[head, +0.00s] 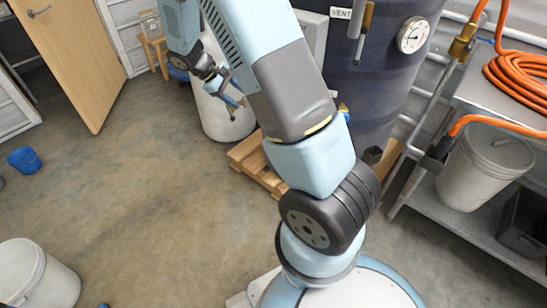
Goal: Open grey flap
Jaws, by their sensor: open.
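I cannot make out a grey flap with certainty in the head view. A dark cylindrical tank (362,95) stands at the upper right, with a "VENT" label and a round gauge (413,35). A light grey panel or box (312,33) shows beside the tank, partly hidden by my arm. My gripper (235,103) is at the upper middle, left of the tank, and points down. Its jaws are open, and I see nothing between them. It appears in front of or above a white cylindrical container (223,122); the height gap cannot be told.
A wooden pallet (252,160) lies at the tank's foot. A metal shelf (465,215) with a white bucket (485,168) and orange hose (520,72) stands right. A wooden door (75,55), wooden stool (158,55), blue bucket (25,160) and white bucket (38,278) are left. The left-centre floor is clear.

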